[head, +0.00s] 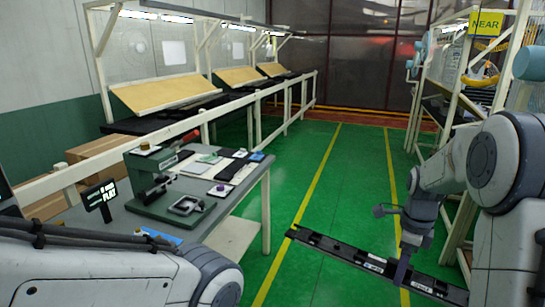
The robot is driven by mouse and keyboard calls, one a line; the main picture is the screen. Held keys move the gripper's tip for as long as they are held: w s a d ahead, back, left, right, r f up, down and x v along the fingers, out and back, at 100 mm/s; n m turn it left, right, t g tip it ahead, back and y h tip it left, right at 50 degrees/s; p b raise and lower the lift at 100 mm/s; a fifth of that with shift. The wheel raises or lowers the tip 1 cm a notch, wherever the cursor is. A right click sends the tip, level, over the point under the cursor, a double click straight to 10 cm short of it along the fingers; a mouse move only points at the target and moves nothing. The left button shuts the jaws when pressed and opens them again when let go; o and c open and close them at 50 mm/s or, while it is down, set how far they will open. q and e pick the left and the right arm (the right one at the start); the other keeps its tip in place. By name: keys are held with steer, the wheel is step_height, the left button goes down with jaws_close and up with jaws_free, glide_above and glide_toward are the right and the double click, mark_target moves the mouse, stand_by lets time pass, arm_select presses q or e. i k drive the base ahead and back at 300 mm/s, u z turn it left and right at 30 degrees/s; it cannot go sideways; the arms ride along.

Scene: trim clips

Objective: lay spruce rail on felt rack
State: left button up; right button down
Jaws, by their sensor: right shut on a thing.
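A long dark rail (340,250) with several small pale labels along it is at the lower right of the head view, which I take to be the spruce rail. My right gripper (402,271) is shut on it, past its middle toward the right end. The rail is held over the green floor and slants down to the right. My left arm crosses the lower left; its gripper is out of view. A rack frame (462,75) stands at the right under a yellow sign reading NEAR, partly hidden by my right arm. I cannot tell whether it is the felt rack.
Slanted tan boards (165,90) stand behind a pale railing (262,108). The green aisle (330,165) with yellow lines is clear.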

mark_target(234, 162)
steer(key=z, duration=0.55)
steer(key=i, duration=3)
steer(key=u, duration=1.55)
steer(key=i, duration=0.8)
steer(key=u, duration=0.6)
